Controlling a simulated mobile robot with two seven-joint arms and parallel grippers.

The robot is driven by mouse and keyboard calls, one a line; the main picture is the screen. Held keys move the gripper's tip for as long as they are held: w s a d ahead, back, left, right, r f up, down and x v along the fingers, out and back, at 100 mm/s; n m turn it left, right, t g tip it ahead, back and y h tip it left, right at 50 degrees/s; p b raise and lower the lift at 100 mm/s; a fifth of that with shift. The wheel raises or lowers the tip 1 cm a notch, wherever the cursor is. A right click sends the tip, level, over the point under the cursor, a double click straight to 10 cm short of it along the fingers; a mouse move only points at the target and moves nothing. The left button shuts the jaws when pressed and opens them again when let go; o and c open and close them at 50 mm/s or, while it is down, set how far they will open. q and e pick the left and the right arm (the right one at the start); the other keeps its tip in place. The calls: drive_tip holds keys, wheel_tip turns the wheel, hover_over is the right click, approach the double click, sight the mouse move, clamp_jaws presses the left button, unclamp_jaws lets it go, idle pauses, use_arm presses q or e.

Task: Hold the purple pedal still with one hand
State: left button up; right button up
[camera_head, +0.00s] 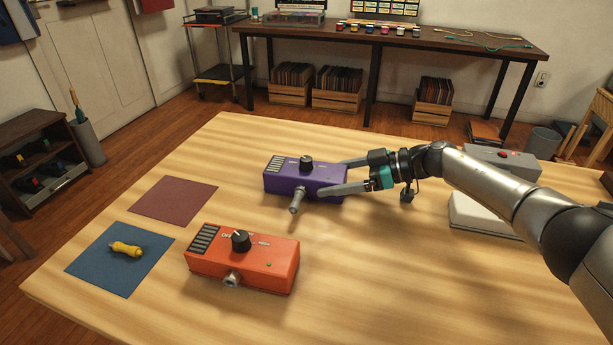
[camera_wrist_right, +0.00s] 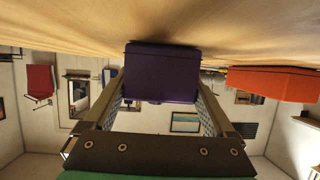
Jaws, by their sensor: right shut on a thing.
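The purple pedal (camera_head: 304,180) sits upright on the wooden table (camera_head: 400,270), with a black knob on top and a metal jack on its front side. My right gripper (camera_head: 347,175) reaches in from the right, its two fingers along the pedal's far and near sides, shut on its right end. In the right wrist view, the purple pedal (camera_wrist_right: 162,74) fills the space between the right gripper's fingers (camera_wrist_right: 162,92). My left gripper shows in neither view.
An orange pedal (camera_head: 243,258) stands nearer on the table. A yellow-handled screwdriver (camera_head: 126,249) lies on a blue mat (camera_head: 98,272); a maroon mat (camera_head: 173,200) lies bare behind it. A grey box with a red button (camera_head: 500,155) is at the right, beyond my arm.

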drive_tip(key=shift+r, duration=0.1)
drive_tip(key=o, duration=1.2)
drive_tip(key=shift+o, duration=0.2)
drive_tip(key=shift+d, duration=0.15)
drive_tip(key=v, duration=0.7)
drive_tip(key=shift+s+d, duration=0.1)
drive_tip(key=shift+d, duration=0.05)
